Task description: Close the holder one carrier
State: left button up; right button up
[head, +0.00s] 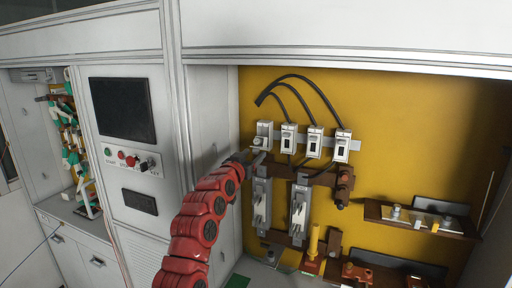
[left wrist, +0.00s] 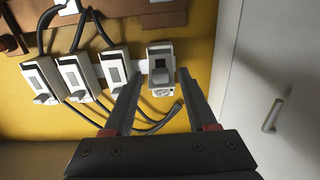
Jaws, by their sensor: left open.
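A row of white fuse holders is mounted on the yellow panel. The leftmost holder (head: 264,133) in the head view looks different at its front from the others; my gripper partly covers its lower part. I take it as holder one, but no label is readable. My left gripper (head: 256,153) is at its lower front. In the left wrist view, this holder (left wrist: 160,58) is at the centre, ahead of the tips of my open, empty left gripper (left wrist: 160,80). Whether a fingertip touches its carrier is unclear. My right gripper is not in view.
Neighbouring holders (head: 315,142) stand close to the right, with black cables (head: 291,79) arching above. Grey upright units (head: 299,210) hang below. A shelf with terminals (head: 420,222) is at right. A grey cabinet wall (head: 212,115) is close on the left.

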pick_arm(q)
jog(key=shift+w+d+r+p, duration=0.2)
jog(key=shift+w+d+p, duration=0.15)
jog(key=shift+w+p, duration=0.3)
jog(key=shift+w+d+f, duration=0.1)
jog(key=shift+w, duration=0.4)
jog(key=shift+w+f+p, duration=0.1)
jog(key=shift+w+p, duration=0.15)
jog(key=shift+p, duration=0.05)
grip_shut()
